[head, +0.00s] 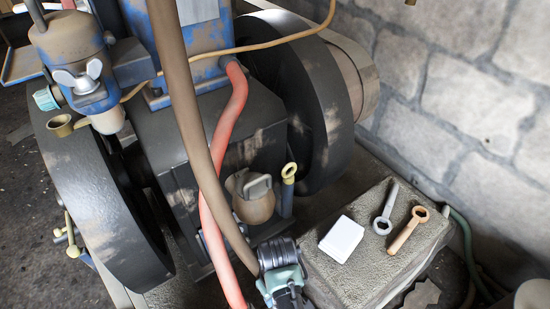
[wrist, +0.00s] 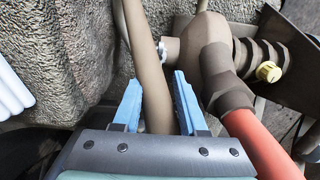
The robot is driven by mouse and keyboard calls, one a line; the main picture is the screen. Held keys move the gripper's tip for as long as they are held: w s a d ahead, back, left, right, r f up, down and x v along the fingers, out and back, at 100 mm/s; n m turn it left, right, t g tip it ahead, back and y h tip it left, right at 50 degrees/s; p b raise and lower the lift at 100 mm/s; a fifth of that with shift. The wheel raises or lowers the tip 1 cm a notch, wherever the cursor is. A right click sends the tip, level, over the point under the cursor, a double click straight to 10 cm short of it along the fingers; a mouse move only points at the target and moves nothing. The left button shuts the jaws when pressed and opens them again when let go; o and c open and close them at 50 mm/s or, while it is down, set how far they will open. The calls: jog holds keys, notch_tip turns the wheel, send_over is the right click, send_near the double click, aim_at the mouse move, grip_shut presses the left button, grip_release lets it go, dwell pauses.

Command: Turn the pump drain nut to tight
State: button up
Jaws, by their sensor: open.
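My gripper (wrist: 158,90) is open, with its two blue fingers apart in the wrist view. A tan hose runs through or behind the gap between them; I cannot tell which. Beyond and right of the fingers is a brown pump-like body (wrist: 212,55) with a red hose at its lower end. A small yellow nut (wrist: 268,71) sits on a ribbed brown fitting to the right, apart from the fingers. It may be the drain nut. In the head view my wrist (head: 280,270) is at bottom centre; the fingertips and the nut cannot be made out there.
The tan hose (head: 190,110) and red hose (head: 222,130) hang close to my arm. A stone block (head: 335,285) carries a white box (head: 342,239), a grey wrench (head: 386,208) and a copper wrench (head: 408,229). A dark flywheel (head: 90,190) stands at left, a stone wall behind.

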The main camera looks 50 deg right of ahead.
notch_tip(320, 180, down, 8)
jog(key=b, duration=0.3)
jog(key=shift+r, duration=0.1)
grip_shut()
